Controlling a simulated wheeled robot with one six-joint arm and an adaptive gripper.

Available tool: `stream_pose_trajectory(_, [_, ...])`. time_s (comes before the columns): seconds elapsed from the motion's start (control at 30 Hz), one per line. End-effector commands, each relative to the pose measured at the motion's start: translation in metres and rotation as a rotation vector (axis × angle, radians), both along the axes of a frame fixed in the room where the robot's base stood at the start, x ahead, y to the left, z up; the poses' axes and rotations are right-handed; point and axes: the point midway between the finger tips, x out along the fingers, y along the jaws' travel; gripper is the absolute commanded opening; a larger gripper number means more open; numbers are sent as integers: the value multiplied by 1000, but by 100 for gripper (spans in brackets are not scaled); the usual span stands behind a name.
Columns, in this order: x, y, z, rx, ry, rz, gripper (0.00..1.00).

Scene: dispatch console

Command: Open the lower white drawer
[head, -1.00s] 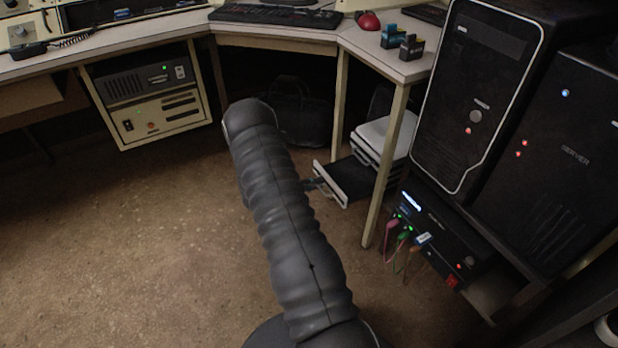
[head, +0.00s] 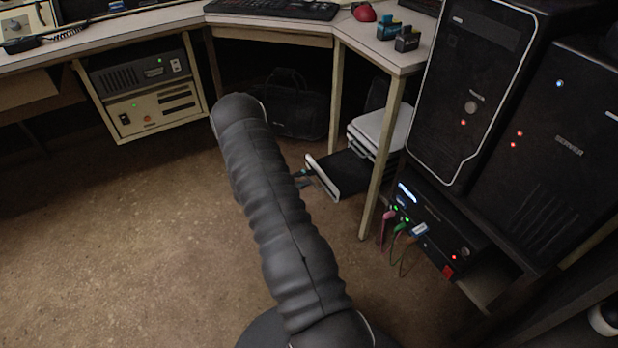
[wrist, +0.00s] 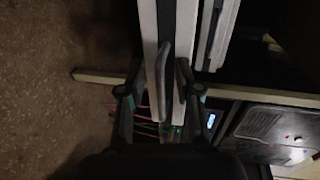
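The lower white drawer (head: 332,186) stands pulled out of the small white cabinet (head: 378,128) under the desk, showing its dark inside. In the wrist view its white front (wrist: 150,35) runs upright, with a grey bar handle (wrist: 165,85) in the middle. My gripper (wrist: 160,88) is open, with one finger on each side of the handle and gaps visible to both. Whether a finger touches the handle cannot be told.
A pale desk leg (head: 382,160) stands just right of the drawer. Black server towers (head: 470,95) and a cabled unit (head: 430,225) are further right. A black bag (head: 295,108) lies behind. The brown floor (head: 130,230) at left is clear.

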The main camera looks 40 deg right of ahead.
Motion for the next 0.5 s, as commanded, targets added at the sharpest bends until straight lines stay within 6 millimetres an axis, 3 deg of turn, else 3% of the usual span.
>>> stream_pose_trajectory(0.17, [5,16,4,-1,0,3,33])
stream_pose_trajectory(0.5, [20,79,17,-1,-1,4,33])
